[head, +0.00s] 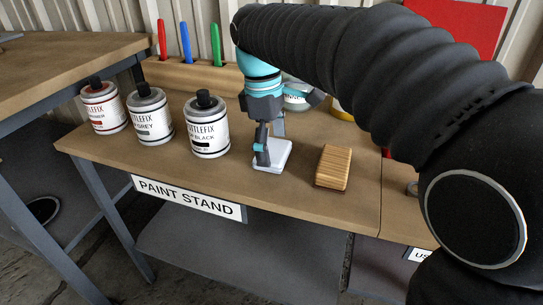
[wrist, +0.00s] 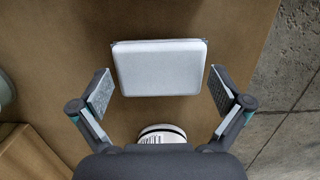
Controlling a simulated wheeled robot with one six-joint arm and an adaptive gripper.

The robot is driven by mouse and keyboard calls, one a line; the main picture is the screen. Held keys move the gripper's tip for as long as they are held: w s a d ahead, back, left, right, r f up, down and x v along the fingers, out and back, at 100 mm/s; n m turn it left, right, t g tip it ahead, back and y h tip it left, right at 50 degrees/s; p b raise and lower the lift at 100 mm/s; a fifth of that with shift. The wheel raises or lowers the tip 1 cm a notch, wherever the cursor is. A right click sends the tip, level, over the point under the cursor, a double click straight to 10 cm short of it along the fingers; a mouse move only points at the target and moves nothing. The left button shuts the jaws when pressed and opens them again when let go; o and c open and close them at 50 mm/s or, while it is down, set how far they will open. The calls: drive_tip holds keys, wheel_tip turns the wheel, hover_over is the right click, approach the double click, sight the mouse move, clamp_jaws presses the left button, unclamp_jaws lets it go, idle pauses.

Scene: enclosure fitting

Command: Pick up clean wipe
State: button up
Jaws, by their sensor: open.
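The clean wipe is a white, flat, rounded rectangular pad (wrist: 160,68) lying on the brown bench top. It also shows in the head view as a white pad (head: 274,156) near the front of the bench. My gripper (wrist: 160,98) is open, with one finger to the lower left of the pad and one to the lower right. In the head view my gripper (head: 266,150) points down over the pad and hides part of it. The fingers appear apart from the pad's sides in the wrist view.
A wooden slatted block (head: 333,167) lies right of the pad. Several labelled paint bottles, such as the black one (head: 207,127), stand left. A wooden rack (head: 182,73) holds red, blue and green pens behind. The bench's front edge with a PAINT STAND sign (head: 188,198) is close.

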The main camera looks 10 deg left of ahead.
sight(275, 150)
drive_tip(key=shift+f, duration=0.25)
drive_tip(key=c, duration=0.5)
drive_tip(key=shift+c, duration=0.2)
drive_tip(key=shift+r, duration=0.1)
wheel_tip(275, 150, up, 4)
drive_tip(key=shift+r+p, duration=0.1)
drive_tip(key=shift+p, duration=0.35)
drive_tip(key=s+d+r, duration=0.2)
drive_tip(key=d+r, duration=0.4)
drive_tip(key=d, duration=0.5)
drive_tip(key=shift+s+d+r, duration=0.15)
drive_tip(key=shift+d+r, duration=0.15)
drive_tip(key=shift+r, duration=0.05)
